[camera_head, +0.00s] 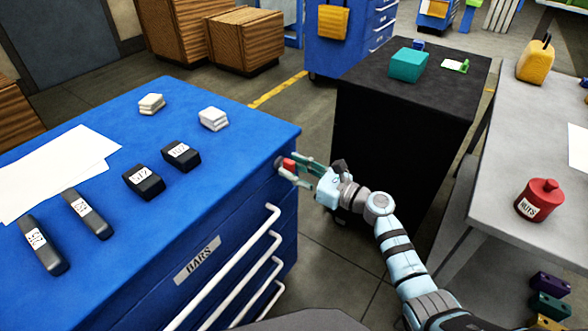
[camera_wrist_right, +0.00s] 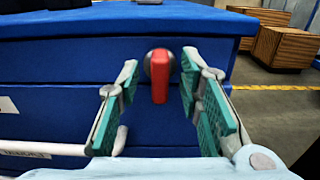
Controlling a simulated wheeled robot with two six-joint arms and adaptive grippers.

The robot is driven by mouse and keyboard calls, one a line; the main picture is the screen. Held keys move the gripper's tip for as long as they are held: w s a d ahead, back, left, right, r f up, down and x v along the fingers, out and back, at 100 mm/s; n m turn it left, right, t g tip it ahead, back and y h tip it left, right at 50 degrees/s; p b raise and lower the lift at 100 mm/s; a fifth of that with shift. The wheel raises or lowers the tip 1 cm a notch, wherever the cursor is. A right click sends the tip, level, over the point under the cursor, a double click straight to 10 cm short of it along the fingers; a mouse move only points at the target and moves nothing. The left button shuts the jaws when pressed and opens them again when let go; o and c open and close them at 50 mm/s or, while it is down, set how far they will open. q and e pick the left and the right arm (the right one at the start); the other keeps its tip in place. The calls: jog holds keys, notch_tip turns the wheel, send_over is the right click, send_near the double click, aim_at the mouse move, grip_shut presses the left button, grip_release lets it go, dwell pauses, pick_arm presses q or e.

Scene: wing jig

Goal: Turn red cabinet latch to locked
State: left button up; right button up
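The red latch (camera_wrist_right: 160,80) sits on a dark round mount on the front of the blue cabinet (camera_wrist_right: 60,120), near its top right corner. In the right wrist view its handle hangs vertically. It also shows in the head view as a small red piece (camera_head: 289,165). My right gripper (camera_wrist_right: 158,98) is open, with its teal finger pads on either side of the latch and a visible gap on both sides. In the head view the right gripper (camera_head: 300,170) is at the cabinet's front corner. My left gripper is not in view.
White drawer handles (camera_head: 245,248) stick out from the cabinet front below the latch. Several black blocks (camera_head: 143,182) and white papers (camera_head: 60,170) lie on the cabinet top. A black cabinet (camera_head: 400,130) stands behind my right gripper, and a grey table (camera_head: 515,130) is at right.

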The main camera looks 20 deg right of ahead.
jog(key=shift+w+a, duration=0.15)
jog(key=shift+w, duration=0.05)
jog(key=shift+c, duration=0.5)
grip_shut()
